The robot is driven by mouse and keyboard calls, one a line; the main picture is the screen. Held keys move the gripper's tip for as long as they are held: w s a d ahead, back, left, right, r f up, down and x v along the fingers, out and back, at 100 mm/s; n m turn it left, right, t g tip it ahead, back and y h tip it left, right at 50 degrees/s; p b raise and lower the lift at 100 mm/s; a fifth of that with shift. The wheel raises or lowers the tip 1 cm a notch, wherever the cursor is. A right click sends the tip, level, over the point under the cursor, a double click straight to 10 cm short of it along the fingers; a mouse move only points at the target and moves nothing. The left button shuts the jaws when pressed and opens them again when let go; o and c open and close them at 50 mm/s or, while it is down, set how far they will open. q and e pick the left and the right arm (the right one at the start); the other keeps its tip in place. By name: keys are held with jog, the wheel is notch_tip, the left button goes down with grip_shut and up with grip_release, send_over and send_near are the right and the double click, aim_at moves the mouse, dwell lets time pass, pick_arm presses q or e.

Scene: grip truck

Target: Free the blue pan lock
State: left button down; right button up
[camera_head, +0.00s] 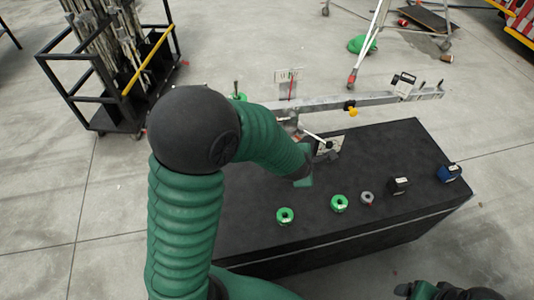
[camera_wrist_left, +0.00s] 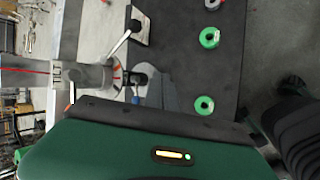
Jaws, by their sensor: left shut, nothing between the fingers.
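A small blue part, likely the blue pan lock (camera_wrist_left: 135,99), shows in the left wrist view beside a dark knob (camera_wrist_left: 146,70) on the grey metal head of the rig (camera_wrist_left: 85,76). My left gripper (camera_wrist_left: 162,80) is shut and empty, its grey fingers just right of the blue part; I cannot tell whether they touch it. In the head view my left arm reaches over the black case, and its end (camera_head: 303,176) is by the rig's head. The arm hides the blue part there. My right gripper (camera_head: 450,291) shows only partly at the bottom right edge.
The black case top (camera_head: 390,150) carries two green rings (camera_head: 339,203), a grey ring (camera_head: 367,198), a black block (camera_head: 398,186) and a blue block (camera_head: 447,172). A metal beam (camera_head: 380,99) runs behind it. A black cart (camera_head: 105,125) stands at the left.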

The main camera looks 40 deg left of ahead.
pick_arm(q)
jog(key=w+a+f+n+g+y, duration=0.1)
jog(key=w+a+f+n+y, duration=0.1)
jog(key=a+f+n, duration=0.5)
jog(key=w+a+f+n+g+y, duration=0.1)
jog(key=w+a+f+n, duration=0.3)
jog(key=n, duration=0.9)
jog(key=a+f+y, duration=0.1)
jog(key=a+f, duration=0.2)
jog(key=a, duration=0.1)
jog(key=shift+w+n+g+p, duration=0.35)
jog(key=shift+w+n+g, duration=0.05)
pick_arm(e)
jog(key=shift+w+d+r, duration=0.15)
jog(key=shift+w+r, duration=0.1)
jog(key=shift+r, duration=0.15)
pick_arm(q)
jog(key=shift+f, duration=0.1)
pick_arm(e)
jog(key=shift+f, duration=0.1)
